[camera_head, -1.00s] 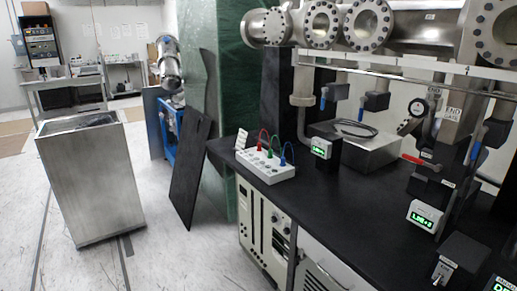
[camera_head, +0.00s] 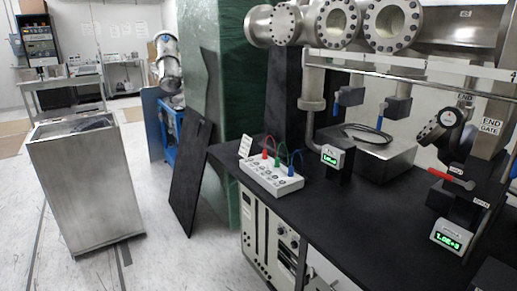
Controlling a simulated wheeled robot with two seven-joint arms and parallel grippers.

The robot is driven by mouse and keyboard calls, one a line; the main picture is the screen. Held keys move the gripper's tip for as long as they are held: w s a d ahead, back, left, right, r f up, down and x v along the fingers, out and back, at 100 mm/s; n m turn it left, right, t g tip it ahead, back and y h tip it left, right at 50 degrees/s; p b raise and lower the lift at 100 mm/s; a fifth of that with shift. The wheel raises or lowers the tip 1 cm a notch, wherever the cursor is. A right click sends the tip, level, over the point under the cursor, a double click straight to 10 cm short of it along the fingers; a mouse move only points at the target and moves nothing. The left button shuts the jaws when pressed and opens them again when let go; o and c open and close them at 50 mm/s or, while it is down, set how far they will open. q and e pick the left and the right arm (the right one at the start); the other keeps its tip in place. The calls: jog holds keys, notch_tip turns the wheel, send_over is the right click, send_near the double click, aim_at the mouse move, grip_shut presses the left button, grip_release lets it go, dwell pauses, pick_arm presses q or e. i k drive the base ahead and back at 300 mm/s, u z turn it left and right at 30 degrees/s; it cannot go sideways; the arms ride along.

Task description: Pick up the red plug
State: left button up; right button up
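The red plug (camera_head: 265,153) stands upright at the left end of a row in a white socket box (camera_head: 270,178). A thin red lead arcs from its top. A green plug (camera_head: 277,162) and a blue plug (camera_head: 291,171) stand to its right in the same box, each with its own coloured lead. The box sits on the black bench top near its left front edge. Neither of my grippers is in view.
The black bench (camera_head: 330,222) carries a small gauge display (camera_head: 334,157) right of the box and a metal case (camera_head: 375,158) behind it. Pipes and valves hang above. A tall metal bin (camera_head: 90,190) stands on the floor at left. A black panel (camera_head: 188,180) leans beside the bench.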

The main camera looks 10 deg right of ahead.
aim_at(264, 156)
jog(key=u, duration=0.15)
jog(key=i, duration=0.55)
jog(key=u, duration=0.6)
jog(key=i, duration=2.3)
jog(key=z, duration=1.4)
